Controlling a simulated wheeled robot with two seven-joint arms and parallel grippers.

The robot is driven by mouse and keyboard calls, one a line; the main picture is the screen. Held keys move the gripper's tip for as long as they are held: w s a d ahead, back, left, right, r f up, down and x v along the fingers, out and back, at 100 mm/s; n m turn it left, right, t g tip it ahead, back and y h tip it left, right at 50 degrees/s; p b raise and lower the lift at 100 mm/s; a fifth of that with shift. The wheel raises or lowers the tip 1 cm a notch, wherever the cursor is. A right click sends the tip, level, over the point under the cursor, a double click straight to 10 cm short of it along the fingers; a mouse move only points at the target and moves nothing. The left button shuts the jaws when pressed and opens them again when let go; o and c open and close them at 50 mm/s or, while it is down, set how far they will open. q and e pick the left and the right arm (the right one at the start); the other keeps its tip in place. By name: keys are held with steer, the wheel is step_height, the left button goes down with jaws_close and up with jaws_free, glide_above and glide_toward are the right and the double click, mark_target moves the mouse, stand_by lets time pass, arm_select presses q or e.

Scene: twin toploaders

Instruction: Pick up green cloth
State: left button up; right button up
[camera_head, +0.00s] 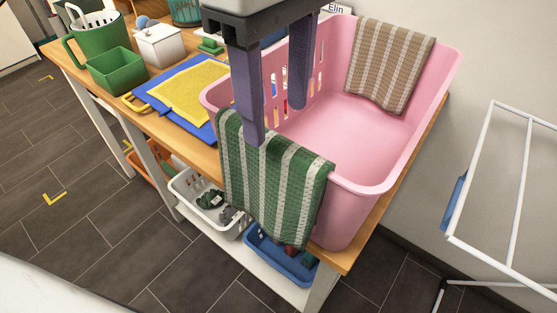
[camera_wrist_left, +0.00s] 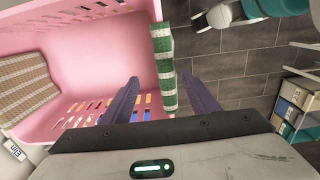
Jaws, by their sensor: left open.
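The green and white striped cloth (camera_head: 280,190) hangs over the near rim of a pink basket (camera_head: 385,170). Most of it drapes down the outside in the head view. In the left wrist view the cloth (camera_wrist_left: 165,68) shows as a narrow strip over the rim. My left gripper (camera_head: 275,124) is open and points down over the rim. In the wrist view its fingers (camera_wrist_left: 160,78) lie on either side of the cloth strip. One fingertip overlaps the cloth in the head view; I cannot tell whether it touches. My right gripper is not in view.
A brown checked cloth (camera_head: 390,65) hangs on the basket's far side. Yellow and blue cloths (camera_head: 190,95), a green bin (camera_head: 115,72) and a white box (camera_head: 158,45) stand left on the wooden table. A white rack (camera_head: 510,190) is at right. Small bins sit on the shelf below.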

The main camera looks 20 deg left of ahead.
mark_target(269, 136)
arm_select(q)
steer(key=f, duration=0.2)
steer(key=shift+s+f, duration=0.4)
steer(key=f, duration=0.3)
steer(key=f+p, duration=0.1)
steer(key=shift+s+a+f, duration=0.15)
steer(key=shift+a, duration=0.2)
steer(key=shift+f, duration=0.5)
jaws_close()
